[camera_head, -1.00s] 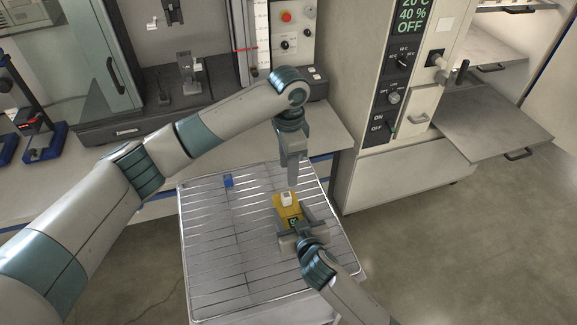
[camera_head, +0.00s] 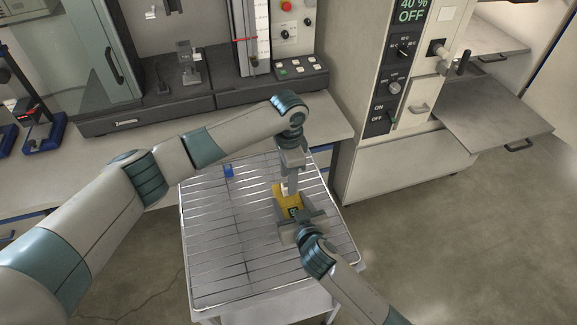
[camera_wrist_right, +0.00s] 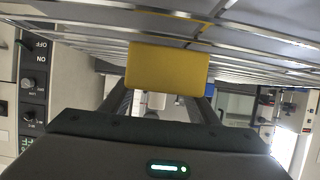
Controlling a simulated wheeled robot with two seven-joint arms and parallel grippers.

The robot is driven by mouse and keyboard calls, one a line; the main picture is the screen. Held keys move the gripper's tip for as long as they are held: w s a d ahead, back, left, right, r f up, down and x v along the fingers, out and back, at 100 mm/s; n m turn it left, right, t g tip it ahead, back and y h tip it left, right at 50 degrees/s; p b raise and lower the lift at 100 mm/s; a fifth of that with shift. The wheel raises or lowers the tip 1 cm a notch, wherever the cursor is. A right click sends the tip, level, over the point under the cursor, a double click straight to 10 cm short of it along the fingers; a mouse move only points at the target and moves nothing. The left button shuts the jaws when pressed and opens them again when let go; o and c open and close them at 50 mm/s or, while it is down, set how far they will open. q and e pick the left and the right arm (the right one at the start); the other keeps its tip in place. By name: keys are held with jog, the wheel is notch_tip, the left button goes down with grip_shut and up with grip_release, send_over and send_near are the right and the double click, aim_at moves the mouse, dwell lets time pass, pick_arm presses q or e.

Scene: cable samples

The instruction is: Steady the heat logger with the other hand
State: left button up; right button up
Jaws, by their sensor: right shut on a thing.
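The heat logger is a yellow box (camera_head: 290,205) with a small dark display and a pale block at its far end. It lies over the wire rack (camera_head: 215,245). My right gripper (camera_head: 300,222) is shut on its near end. My left gripper (camera_head: 289,188) points down from above at the logger's far end and partly hides the pale block. Its fingers overlap in this view, so I cannot tell their opening or whether they touch it.
A small blue block (camera_head: 228,171) lies at the rack's far left part. The bench with a testing machine (camera_head: 190,65) stands behind the rack. A tall cabinet with knobs (camera_head: 394,88) and an open shelf door (camera_head: 495,112) is at the right. Most of the rack's left half is clear.

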pick_arm(q)
jog(key=shift+f, duration=1.85)
grip_shut()
jog(key=c, duration=1)
grip_release()
grip_shut()
jog(key=shift+r, duration=0.2)
jog(key=shift+r, duration=0.65)
jog(key=shift+r, duration=2.15)
pick_arm(e)
jog(key=shift+f, duration=0.1)
